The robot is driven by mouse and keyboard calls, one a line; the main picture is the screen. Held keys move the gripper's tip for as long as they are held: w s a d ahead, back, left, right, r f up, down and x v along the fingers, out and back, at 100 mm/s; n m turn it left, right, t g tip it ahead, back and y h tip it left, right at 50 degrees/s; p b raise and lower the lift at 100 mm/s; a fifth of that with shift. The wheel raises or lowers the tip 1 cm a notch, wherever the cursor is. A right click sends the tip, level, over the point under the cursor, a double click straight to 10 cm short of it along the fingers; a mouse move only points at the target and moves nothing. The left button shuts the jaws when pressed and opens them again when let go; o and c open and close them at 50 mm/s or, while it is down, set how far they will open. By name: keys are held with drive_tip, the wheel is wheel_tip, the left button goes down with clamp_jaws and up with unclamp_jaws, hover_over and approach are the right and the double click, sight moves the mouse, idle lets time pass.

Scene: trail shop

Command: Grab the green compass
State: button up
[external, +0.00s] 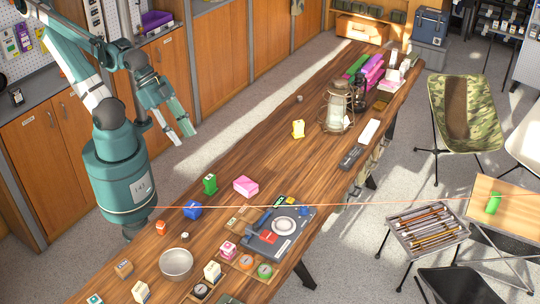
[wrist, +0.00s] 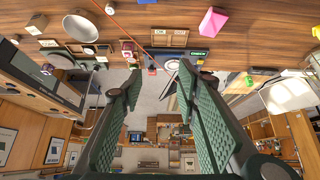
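The green compass (external: 264,270) is a small round disc with a green face. It lies in a wooden tray on the near part of the long table in the external view, next to an orange compass (external: 246,261). I cannot make out the green compass for certain in the wrist view. My gripper (external: 182,138) hangs in the air at the left of the table, well above and away from the compass. Its two green fingers are spread and empty in the wrist view (wrist: 158,70).
A metal bowl (external: 176,264), a black compass (external: 200,290) and small boxes stand near the tray. A camp stove (external: 265,240) sits just beyond it. A green block (external: 209,184), a pink box (external: 246,186) and a lantern (external: 337,105) stand farther along the table.

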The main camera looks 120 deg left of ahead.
drive_tip(key=shift+o, duration=0.9)
drive_tip(key=shift+w, duration=0.1)
drive_tip(key=w+d+m+g, duration=0.25)
drive_tip(key=w+m, duration=0.25)
drive_tip(key=w, duration=0.6)
drive_tip(key=w+d+m+g, duration=0.1)
drive_tip(key=w+d+m, duration=0.3)
drive_tip(key=w, duration=0.8)
drive_tip(key=w+d+f+m+g, duration=0.1)
drive_tip(key=w+d+f+m, duration=0.1)
drive_tip(key=w+f, duration=0.4)
drive_tip(key=w+d+f+m+g+p, duration=0.1)
drive_tip(key=w+d+f+m, duration=0.1)
drive_tip(key=w+f+m, duration=0.3)
drive_tip(key=w+d+f+m+g, duration=0.1)
drive_tip(key=w+d+f+m, duration=0.1)
drive_tip(key=w+f, duration=0.5)
drive_tip(key=shift+w+d+f+m+g, duration=0.15)
drive_tip(key=shift+f+m, duration=0.25)
drive_tip(key=shift+f, duration=0.55)
drive_tip(key=shift+w+f+m+g, duration=0.15)
drive_tip(key=shift+f+m, duration=0.25)
drive_tip(key=shift+f, duration=0.55)
drive_tip(key=shift+w+d+f, duration=0.1)
drive_tip(key=shift+w+f, duration=0.1)
drive_tip(key=shift+f, duration=0.2)
